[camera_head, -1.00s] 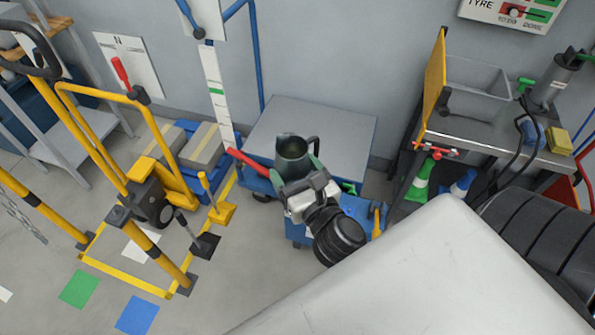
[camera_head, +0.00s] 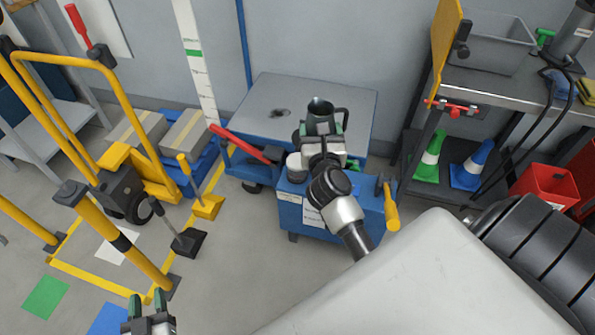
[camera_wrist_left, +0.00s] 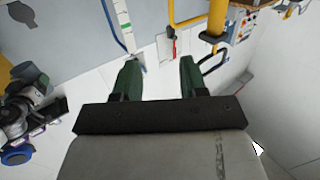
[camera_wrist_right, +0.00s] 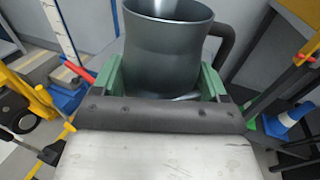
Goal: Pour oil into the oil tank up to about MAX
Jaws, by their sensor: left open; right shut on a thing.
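The dark grey oil jug (camera_head: 320,118) is upright in my right gripper (camera_head: 322,142). The right wrist view also shows the jug (camera_wrist_right: 170,45), with green fingers on both sides and its handle at right. Its contents cannot be made out. A blue box with white labels (camera_head: 290,214), apparently the oil tank, stands below the jug and arm. A grey cylindrical part (camera_head: 296,167) sits on its top left, partly beside my gripper. No MAX mark is readable. My left gripper (camera_head: 148,306) is open and empty at the bottom left, away from the tank.
A grey-topped trolley (camera_head: 345,97) with a red handle (camera_head: 240,143) stands behind the tank. A yellow handle (camera_head: 391,208) is at the tank's right. Yellow rails (camera_head: 100,235) stand left; a workbench (camera_head: 500,92) and cones (camera_head: 470,168) are right.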

